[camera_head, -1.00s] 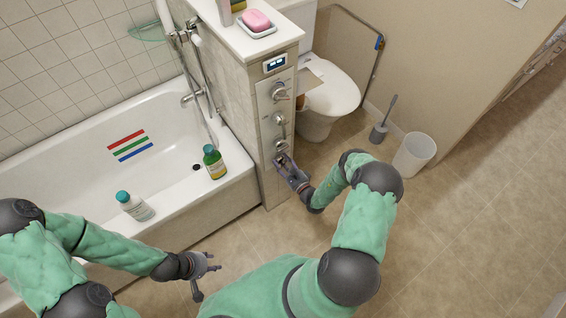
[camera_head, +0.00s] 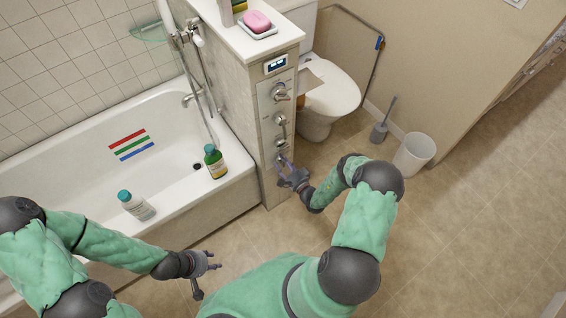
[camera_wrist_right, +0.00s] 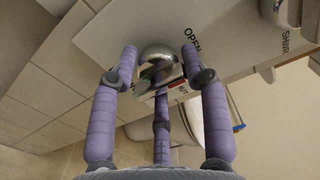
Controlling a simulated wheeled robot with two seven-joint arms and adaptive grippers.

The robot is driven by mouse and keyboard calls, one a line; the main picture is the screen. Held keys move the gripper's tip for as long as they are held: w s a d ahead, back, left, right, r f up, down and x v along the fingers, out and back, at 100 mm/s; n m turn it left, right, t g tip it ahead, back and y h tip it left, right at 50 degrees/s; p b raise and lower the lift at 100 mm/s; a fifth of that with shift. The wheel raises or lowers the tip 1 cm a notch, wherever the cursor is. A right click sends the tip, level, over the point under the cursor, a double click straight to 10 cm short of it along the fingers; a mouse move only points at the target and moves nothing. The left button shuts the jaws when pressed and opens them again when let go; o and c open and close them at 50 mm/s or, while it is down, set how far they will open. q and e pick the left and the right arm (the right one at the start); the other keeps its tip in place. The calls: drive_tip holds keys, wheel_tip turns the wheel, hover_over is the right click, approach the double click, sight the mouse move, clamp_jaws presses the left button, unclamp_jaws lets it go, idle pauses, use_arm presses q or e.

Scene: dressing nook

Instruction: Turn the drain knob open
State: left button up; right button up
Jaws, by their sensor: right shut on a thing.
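The drain knob (camera_wrist_right: 157,54), a round shiny metal knob, is on the lowest part of the pale control panel (camera_head: 264,100) on the end of the half wall. My right gripper (camera_wrist_right: 159,64) is shut on it, with two purple fingers at its sides and a third below it in the right wrist view. In that view, "OPEN" is printed right of the knob, and a partly covered label with red and green marks shows beside the third finger. In the head view my right gripper (camera_head: 284,164) largely hides the knob. My left gripper (camera_head: 207,279) is open and empty above the floor.
Other metal knobs (camera_head: 280,94) sit higher on the panel, below a small display (camera_head: 275,64). The bathtub (camera_head: 65,165) with two bottles is left. A toilet (camera_head: 333,95), brush (camera_head: 379,131) and bin (camera_head: 414,153) stand right. Floor at right is clear.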

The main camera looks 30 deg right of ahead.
drive_tip(key=shift+s+a+f, duration=0.2)
drive_tip(key=shift+a+f, duration=0.15)
drive_tip(key=shift+a, duration=0.05)
drive_tip(key=o, duration=0.9)
drive_tip(key=shift+o, duration=0.8)
drive_tip(key=shift+w, duration=0.1)
drive_tip(key=shift+d+r, duration=0.1)
drive_tip(key=shift+d, duration=0.05)
drive_tip(key=shift+d, duration=0.1)
drive_tip(key=shift+s+d, duration=0.1)
drive_tip(key=shift+s, duration=0.3)
drive_tip(key=s, duration=1.1)
drive_tip(key=shift+d, duration=0.3)
